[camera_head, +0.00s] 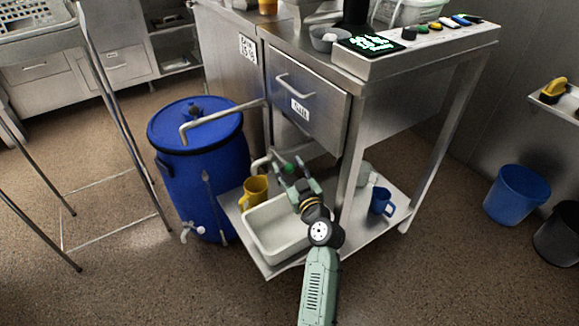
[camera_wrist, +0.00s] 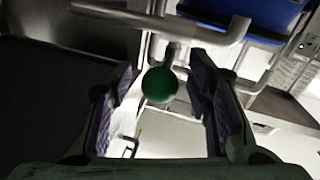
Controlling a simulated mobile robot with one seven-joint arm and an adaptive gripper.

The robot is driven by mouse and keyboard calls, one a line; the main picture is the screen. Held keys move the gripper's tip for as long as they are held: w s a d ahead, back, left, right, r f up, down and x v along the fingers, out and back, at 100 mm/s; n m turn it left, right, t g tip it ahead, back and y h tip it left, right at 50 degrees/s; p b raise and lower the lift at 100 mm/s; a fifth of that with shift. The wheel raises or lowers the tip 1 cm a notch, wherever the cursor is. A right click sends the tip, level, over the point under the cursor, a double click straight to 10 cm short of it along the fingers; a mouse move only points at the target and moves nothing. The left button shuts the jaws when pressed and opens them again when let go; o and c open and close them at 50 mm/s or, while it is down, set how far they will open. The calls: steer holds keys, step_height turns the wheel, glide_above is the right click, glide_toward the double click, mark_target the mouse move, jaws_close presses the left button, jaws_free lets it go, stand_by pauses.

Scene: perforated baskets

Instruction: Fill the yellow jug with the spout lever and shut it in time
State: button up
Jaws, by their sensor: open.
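The yellow jug (camera_head: 255,189) stands upright on the low shelf, beside the blue barrel. A grey spout pipe (camera_head: 259,161) ends just above the jug in the head view; I cannot tell whether it is exactly over the jug's mouth. The lever's round green knob (camera_head: 289,168) is between my gripper's fingers (camera_head: 290,173). In the wrist view the knob (camera_wrist: 160,85) sits between the two open fingers (camera_wrist: 162,88), with visible gaps on both sides. Grey pipes (camera_wrist: 165,22) run behind it. The water level in the jug cannot be seen.
A white basin (camera_head: 262,238) lies on the low shelf (camera_head: 275,269) below my gripper. A blue mug (camera_head: 382,201) stands at the shelf's right. The blue barrel (camera_head: 200,185) is to the left. A metal table leg (camera_head: 350,178) rises just right of my gripper.

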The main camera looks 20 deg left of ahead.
steer(key=shift+c, duration=0.2)
jaws_close()
stand_by(0.4)
stand_by(0.3)
